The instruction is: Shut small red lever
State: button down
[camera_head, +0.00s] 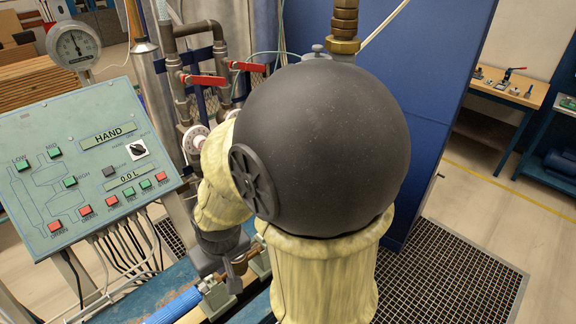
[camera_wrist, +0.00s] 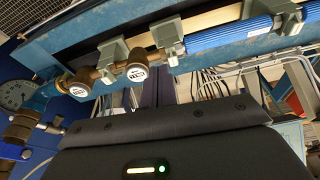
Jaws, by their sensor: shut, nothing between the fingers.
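Two red levers show in the head view, a near one (camera_head: 203,80) and a farther one (camera_head: 247,66). Each lies roughly level across its upright grey pipe. I cannot tell their sizes apart reliably, nor which is the small one. My gripper (camera_head: 217,242) is low in the head view, at the end of my cream-coloured forearm, close to brass fittings and the blue rail. It is below the levers and apart from them. It is shut and empty; its fingertips are not distinct. No red lever shows in the wrist view.
A green control panel (camera_head: 88,165) stands at the left, beside a round dial gauge (camera_head: 74,44). The wrist view shows brass fittings with round white faces (camera_wrist: 137,72) along a blue rail (camera_wrist: 68,48). A blue cabinet wall (camera_head: 440,120) rises behind. My dark arm joint hides the middle.

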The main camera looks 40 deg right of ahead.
jog(key=w+d+f+m+t, duration=0.1)
jog(key=w+d, duration=0.2)
jog(key=w+d+f+m+t+b, duration=0.1)
jog(key=w+d+f+m, duration=0.1)
jog(key=w+d, duration=0.1)
jog(key=w+d+f+m+t+h, duration=0.1)
jog(key=w+d, duration=0.2)
jog(key=d, duration=0.1)
jog(key=shift+d+f+m+b, duration=0.1)
jog(key=shift+f+m+b, duration=0.1)
jog(key=shift+m+b, duration=0.2)
jog(key=w+d+m+t+b, duration=0.1)
jog(key=d+m+t, duration=0.1)
jog(key=d, duration=0.3)
jog(key=w+d+f+m+t, duration=0.1)
jog(key=d+m+t, duration=0.2)
jog(key=d+m, duration=0.1)
jog(key=w+d+m+t+b, duration=0.1)
jog(key=w+d+m+t, duration=0.1)
jog(key=d, duration=0.5)
jog(key=shift+w+f+m+y+b, duration=0.1)
jog(key=shift+f+m+y+b, duration=0.25)
jog(key=shift+m, duration=0.25)
jog(key=s+d+r+m+t, duration=0.4)
jog(key=d+t, duration=0.1)
jog(key=d, duration=0.2)
jog(key=shift+r+m+b, duration=0.15)
jog(key=shift+m+b, duration=0.15)
jog(key=shift+b, duration=0.15)
